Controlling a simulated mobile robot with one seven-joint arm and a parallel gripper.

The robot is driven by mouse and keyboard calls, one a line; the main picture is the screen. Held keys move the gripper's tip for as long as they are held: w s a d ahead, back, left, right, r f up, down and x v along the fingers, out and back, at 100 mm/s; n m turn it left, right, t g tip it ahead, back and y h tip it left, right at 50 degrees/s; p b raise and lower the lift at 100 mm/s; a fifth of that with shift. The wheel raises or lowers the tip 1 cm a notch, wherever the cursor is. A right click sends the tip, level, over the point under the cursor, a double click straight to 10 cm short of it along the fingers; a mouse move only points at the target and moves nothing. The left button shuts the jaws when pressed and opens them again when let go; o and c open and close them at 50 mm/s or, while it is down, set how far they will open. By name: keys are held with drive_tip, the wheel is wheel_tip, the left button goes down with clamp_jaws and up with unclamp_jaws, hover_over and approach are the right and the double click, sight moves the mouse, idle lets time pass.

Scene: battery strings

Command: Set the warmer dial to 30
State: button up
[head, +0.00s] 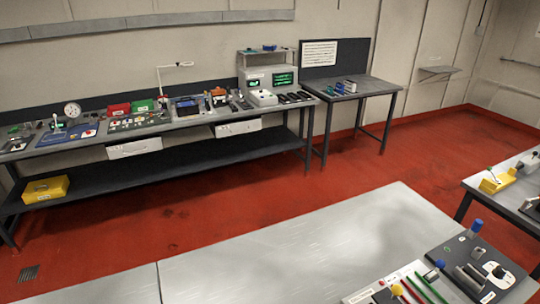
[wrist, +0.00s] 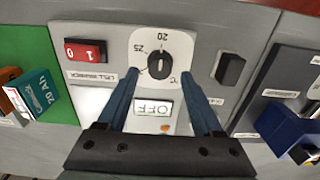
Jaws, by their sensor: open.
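The warmer dial (wrist: 159,67) is a round black knob on a white plate in the wrist view. The marks 20 and 25 show upside down on the plate; I cannot make out a 30 mark. I cannot tell clearly which mark the knob points to. A small display (wrist: 151,108) below it reads OFF, also upside down. My gripper (wrist: 160,74) is open, its two blue fingers on either side of the knob. I cannot tell whether they touch it. My gripper does not show in the head view.
In the wrist view, a red rocker switch (wrist: 86,51) is left of the dial and a black knob or button (wrist: 230,69) is right. A teal 20 Ah battery (wrist: 38,93) sits at the left, a blue block (wrist: 288,131) at the right. The head view shows a long, crowded bench (head: 170,125).

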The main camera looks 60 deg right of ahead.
drive_tip(key=shift+f+b, duration=0.8)
drive_tip(key=shift+f, duration=0.75)
clamp_jaws()
drive_tip(key=shift+r+n+p, duration=0.2)
drive_tip(key=shift+n+p, duration=0.3)
drive_tip(key=shift+n, duration=0.2)
drive_tip(key=n+p, duration=0.1)
drive_tip(key=n, duration=0.1)
drive_tip(key=shift+n, duration=0.4)
drive_tip(key=shift+f+n, duration=0.15)
drive_tip(key=shift+n, duration=0.65)
